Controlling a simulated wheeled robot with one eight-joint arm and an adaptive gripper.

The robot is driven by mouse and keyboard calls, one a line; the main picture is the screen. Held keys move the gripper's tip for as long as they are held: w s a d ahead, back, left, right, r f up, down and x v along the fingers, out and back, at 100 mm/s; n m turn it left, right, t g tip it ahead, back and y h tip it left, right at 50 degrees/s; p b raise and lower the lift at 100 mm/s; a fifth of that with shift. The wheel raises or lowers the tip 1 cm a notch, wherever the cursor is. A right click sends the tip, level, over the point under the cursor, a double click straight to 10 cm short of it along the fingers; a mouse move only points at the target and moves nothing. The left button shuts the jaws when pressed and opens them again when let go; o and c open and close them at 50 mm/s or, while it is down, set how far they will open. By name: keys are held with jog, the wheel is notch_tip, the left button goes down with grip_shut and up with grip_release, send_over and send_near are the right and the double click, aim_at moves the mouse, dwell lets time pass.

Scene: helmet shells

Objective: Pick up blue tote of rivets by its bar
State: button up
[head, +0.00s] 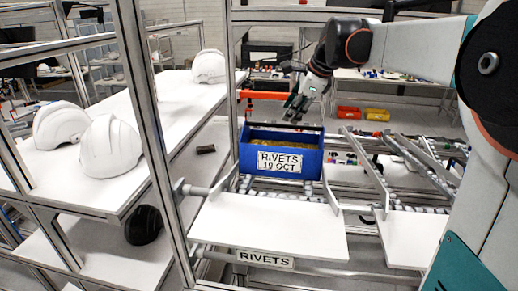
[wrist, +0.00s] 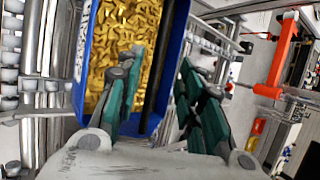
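The blue tote (head: 247,160) stands on a roller rack in the head view, with a white label reading "RIVETS 19 OCT" on its front. In the wrist view the blue tote (wrist: 83,50) holds gold-coloured rivets (wrist: 122,28). Its dark bar (wrist: 158,75) runs lengthwise in the wrist view, and the bar (head: 285,127) crosses the tote's top in the head view. My gripper (head: 295,113) is just above the tote. In the wrist view my gripper (wrist: 159,62) is open, with one finger on each side of the bar's line. Contact with the bar cannot be told.
White helmet shells (head: 110,150) sit on the left shelf (head: 180,105) behind a metal post (head: 150,110). A white ledge (head: 265,225) lies in front of the tote. Orange and yellow bins (head: 377,115) stand at the back. An orange bar (wrist: 282,55) is at the wrist view's right.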

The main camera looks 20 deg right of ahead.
aim_at(283, 126)
jog(key=p+x, duration=0.1)
jog(key=x, duration=0.7)
jog(key=shift+f, duration=0.1)
jog(key=shift+c, duration=0.4)
grip_shut()
